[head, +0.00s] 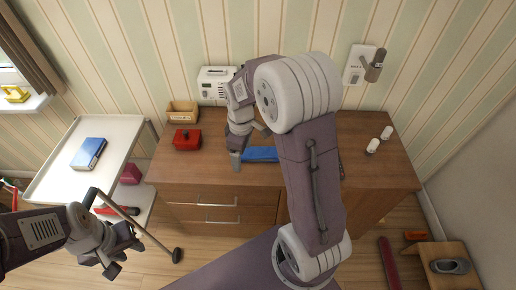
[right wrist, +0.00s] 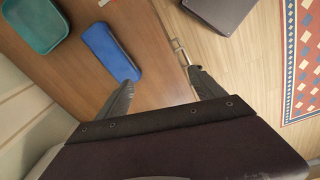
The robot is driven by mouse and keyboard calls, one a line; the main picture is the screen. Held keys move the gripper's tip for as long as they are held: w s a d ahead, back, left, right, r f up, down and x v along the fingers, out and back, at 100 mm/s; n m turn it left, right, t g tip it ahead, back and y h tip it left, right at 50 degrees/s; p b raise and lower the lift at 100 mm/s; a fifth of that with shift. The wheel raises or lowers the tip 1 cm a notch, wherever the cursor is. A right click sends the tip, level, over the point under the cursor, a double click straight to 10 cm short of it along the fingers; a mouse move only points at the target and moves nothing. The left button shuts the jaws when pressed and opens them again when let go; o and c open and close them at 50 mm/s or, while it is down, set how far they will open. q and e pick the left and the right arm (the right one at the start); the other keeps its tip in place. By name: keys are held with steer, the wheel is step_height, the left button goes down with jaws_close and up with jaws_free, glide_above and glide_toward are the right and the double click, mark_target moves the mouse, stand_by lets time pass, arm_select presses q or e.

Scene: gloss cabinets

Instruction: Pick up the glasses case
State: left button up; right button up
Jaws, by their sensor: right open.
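In the right wrist view the case (right wrist: 111,52) lies just beyond the left fingertip, with rounded ends. My right gripper (head: 251,146) is open and empty, above the cabinet beside the case; in the wrist view (right wrist: 160,76) its fingers straddle the cabinet's front edge. I cannot tell whether the left finger touches the case. My left gripper (head: 124,258) is open and empty, low in front of the white cart.
A teal tray (right wrist: 32,22) lies near the case. The white cart (head: 125,132) holds a blue box (head: 88,153).

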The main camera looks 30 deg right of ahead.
mark_target(250, 151)
steer(key=w+d+f+n, duration=0.1)
steer(key=w+d, duration=0.1)
steer(key=w+d+n, duration=0.1)
steer(key=w+d, duration=0.1)
steer(key=w, duration=0.1)
steer(key=w+d+f+n+p, duration=0.1)
steer(key=w+d, duration=0.1)
steer(key=shift+w+f+g, duration=0.15)
steer(key=shift+f+g, duration=0.2)
steer(key=shift+g, duration=0.05)
steer(key=shift+w+d+f+n, duration=0.2)
steer(key=shift+w+d+n, duration=0.05)
steer(key=shift+w+n, duration=0.05)
steer(key=f, duration=0.9)
steer(key=shift+s+d, duration=0.15)
steer(key=shift+s, duration=0.05)
steer(key=c, duration=1.5)
steer(key=shift+r, duration=0.1)
steer(key=shift+r, duration=0.3)
steer(key=r, duration=0.4)
steer(key=shift+s+a, duration=0.3)
steer(key=shift+a, duration=0.05)
steer(key=s+a+r, duration=0.6)
steer(key=s+a, duration=0.1)
steer(key=s, duration=0.1)
steer(key=shift+a+b, duration=0.2)
steer(key=shift+b, duration=0.15)
